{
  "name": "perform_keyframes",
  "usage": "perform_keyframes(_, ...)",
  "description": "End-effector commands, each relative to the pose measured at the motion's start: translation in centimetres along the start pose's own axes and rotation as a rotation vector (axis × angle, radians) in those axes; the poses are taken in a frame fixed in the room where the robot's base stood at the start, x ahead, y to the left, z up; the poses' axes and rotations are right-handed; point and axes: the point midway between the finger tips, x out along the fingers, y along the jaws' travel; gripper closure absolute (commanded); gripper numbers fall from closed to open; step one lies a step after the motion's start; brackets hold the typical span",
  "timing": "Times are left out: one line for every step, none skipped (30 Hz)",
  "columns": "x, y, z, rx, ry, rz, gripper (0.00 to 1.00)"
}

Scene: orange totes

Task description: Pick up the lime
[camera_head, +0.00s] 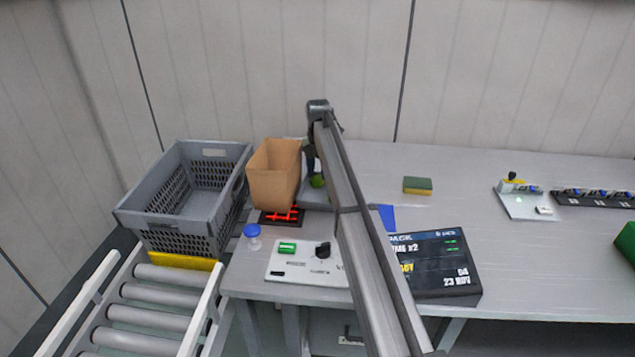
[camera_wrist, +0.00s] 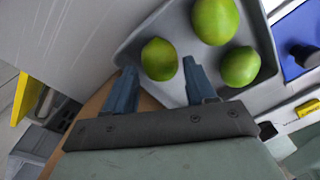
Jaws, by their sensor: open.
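Three green limes show in the wrist view, in a grey tray (camera_wrist: 272,92). The nearest lime (camera_wrist: 159,59) appears between the tips of my gripper (camera_wrist: 159,68). A second lime (camera_wrist: 215,20) is at the top and a third lime (camera_wrist: 240,66) is right of the right finger. My gripper is open with dark blue fingers, and nothing is held. I cannot tell how far the tips are above the lime. In the head view, one lime (camera_head: 317,182) shows beside my arm, which hides most of the tray (camera_head: 316,197).
A brown paper bag (camera_head: 273,176) stands just left of the tray, with a grey crate (camera_head: 183,225) further left. A control panel (camera_head: 300,262), a blue-capped jar (camera_head: 252,234) and a dark display (camera_head: 445,270) are nearer. A sponge (camera_head: 417,186) lies right, with free table around it.

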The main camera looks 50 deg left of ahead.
Motion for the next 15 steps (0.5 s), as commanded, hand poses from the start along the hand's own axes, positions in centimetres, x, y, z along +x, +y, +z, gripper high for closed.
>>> perform_keyframes(0.7, 0.0, -0.1, 0.000, 0.001, -0.001, 0.45)
perform_keyframes(1.1, 0.0, -0.1, 0.000, 0.000, 0.000, 0.45)
perform_keyframes(1.7, 0.0, -0.2, 0.000, 0.000, 0.000, 0.45)
perform_keyframes(2.2, 0.0, -0.2, 0.000, 0.000, 0.000, 0.45)
perform_keyframes(2.6, 0.0, -0.2, 0.000, 0.000, -0.001, 0.45)
perform_keyframes(3.0, 0.0, -0.2, 0.000, 0.001, -0.001, 0.45)
perform_keyframes(3.2, 0.0, -0.1, 0.000, 0.000, -0.001, 0.45)
perform_keyframes(3.4, 0.0, -0.1, 0.000, 0.000, 0.000, 0.45)
perform_keyframes(3.6, 0.1, -0.1, 0.000, 0.000, 0.000, 0.45)
perform_keyframes(3.6, 0.1, -0.1, 0.000, 0.000, 0.000, 0.45)
perform_keyframes(3.7, 0.1, -0.1, 0.000, 0.000, 0.000, 0.45)
perform_keyframes(3.7, 0.1, -0.1, 0.000, 0.000, 0.001, 0.45)
perform_keyframes(3.6, 0.1, -0.1, 0.000, 0.000, 0.001, 0.45)
perform_keyframes(3.6, 0.1, -0.1, 0.000, 0.000, 0.001, 0.45)
perform_keyframes(3.6, 0.1, -0.1, 0.000, 0.000, 0.001, 0.45)
